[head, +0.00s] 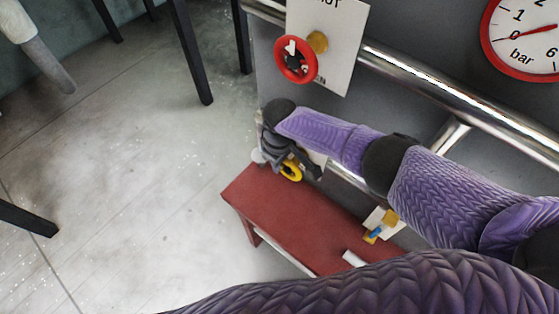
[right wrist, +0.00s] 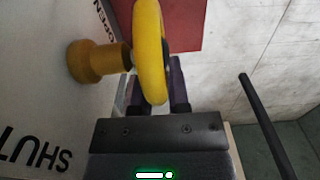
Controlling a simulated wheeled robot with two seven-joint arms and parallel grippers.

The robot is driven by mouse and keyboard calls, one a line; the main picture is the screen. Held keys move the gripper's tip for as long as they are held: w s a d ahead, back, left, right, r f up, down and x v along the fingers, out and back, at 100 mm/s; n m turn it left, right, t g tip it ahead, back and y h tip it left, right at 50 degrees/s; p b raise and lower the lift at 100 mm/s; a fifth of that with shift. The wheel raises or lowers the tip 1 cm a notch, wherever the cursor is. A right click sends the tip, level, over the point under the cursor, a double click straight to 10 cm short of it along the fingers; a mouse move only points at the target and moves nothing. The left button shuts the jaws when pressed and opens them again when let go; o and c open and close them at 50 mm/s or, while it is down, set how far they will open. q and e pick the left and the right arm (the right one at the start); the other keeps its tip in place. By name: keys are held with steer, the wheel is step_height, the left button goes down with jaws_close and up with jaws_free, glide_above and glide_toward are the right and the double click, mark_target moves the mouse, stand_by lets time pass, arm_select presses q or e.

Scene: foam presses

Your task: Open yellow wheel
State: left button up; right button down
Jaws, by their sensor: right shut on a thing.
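The yellow wheel (head: 291,171) shows small in the head view, partly covered by my right gripper (head: 300,164). In the right wrist view the yellow wheel (right wrist: 150,45) is seen nearly edge-on, with its rim between the two dark fingers of my right gripper (right wrist: 155,93). The gripper is shut on the rim. A brass-coloured stem (right wrist: 98,62) joins the wheel to a pale plate (right wrist: 45,95) lettered SHUT and, partly cut off, OPEN. My left gripper is out of view.
A red wheel (head: 296,60) on a white plate stands above. A steel rail (head: 460,97) and a red-rimmed gauge (head: 525,40) are on the grey panel. A red bench (head: 285,212) lies below my right gripper. Dark legs (head: 190,55) stand at upper left; the floor between is clear.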

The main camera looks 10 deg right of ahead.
stand_by(0.3)
steer(key=c, duration=0.6)
jaws_free()
